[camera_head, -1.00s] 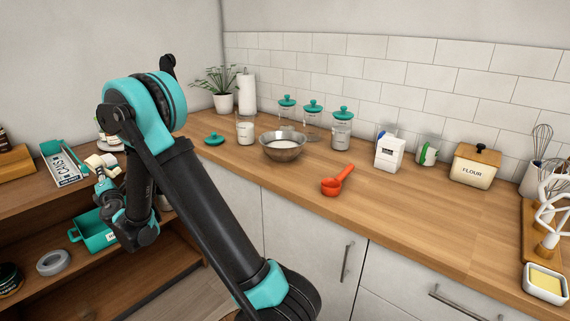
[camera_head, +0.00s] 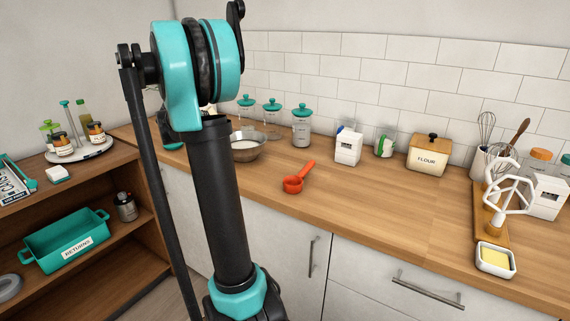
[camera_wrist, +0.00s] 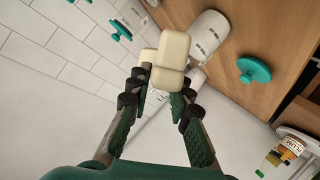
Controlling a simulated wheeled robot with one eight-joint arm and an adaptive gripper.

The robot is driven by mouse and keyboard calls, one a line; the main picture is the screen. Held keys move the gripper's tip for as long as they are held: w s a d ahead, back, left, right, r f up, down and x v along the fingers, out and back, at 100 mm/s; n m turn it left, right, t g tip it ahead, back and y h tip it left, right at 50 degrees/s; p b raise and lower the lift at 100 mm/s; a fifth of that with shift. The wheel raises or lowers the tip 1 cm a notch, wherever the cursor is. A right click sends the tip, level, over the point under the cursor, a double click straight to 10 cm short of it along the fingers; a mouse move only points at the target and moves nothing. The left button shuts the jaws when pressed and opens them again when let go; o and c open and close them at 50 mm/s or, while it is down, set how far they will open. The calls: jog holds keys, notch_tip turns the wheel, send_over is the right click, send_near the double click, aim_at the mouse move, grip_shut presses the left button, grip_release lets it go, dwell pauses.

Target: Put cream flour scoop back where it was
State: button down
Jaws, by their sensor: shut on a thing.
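The cream scoop (camera_wrist: 172,58) shows in the wrist view as pale, rounded blocky parts between my fingertips. My gripper (camera_wrist: 164,84) is shut on it and holds it up above the counter's surroundings. In the head view my arm hides my gripper and the scoop. The cream flour bin (camera_head: 427,160) stands closed at the back of the counter.
A red scoop (camera_head: 294,184) lies on the counter (camera_head: 370,210) near the steel bowl (camera_head: 247,150). Lidded glass jars (camera_head: 301,130) and a white carton (camera_head: 348,148) stand at the back. A teal returns bin (camera_head: 65,246) sits on the left shelf.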

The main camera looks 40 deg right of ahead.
jog(key=s+d+r+m+g+h, duration=0.1)
jog(key=s+d+r+m+g, duration=0.15)
jog(key=s+d+m, duration=0.6)
jog(key=s+d+r+m+g+h, duration=0.2)
jog(key=s+d+m+g, duration=0.2)
jog(key=s+d, duration=0.95)
jog(key=shift+n, duration=0.25)
jog(key=f, duration=2)
jog(key=shift+s+a, duration=0.3)
jog(key=shift+a, duration=0.1)
jog(key=c, duration=1.4)
grip_release()
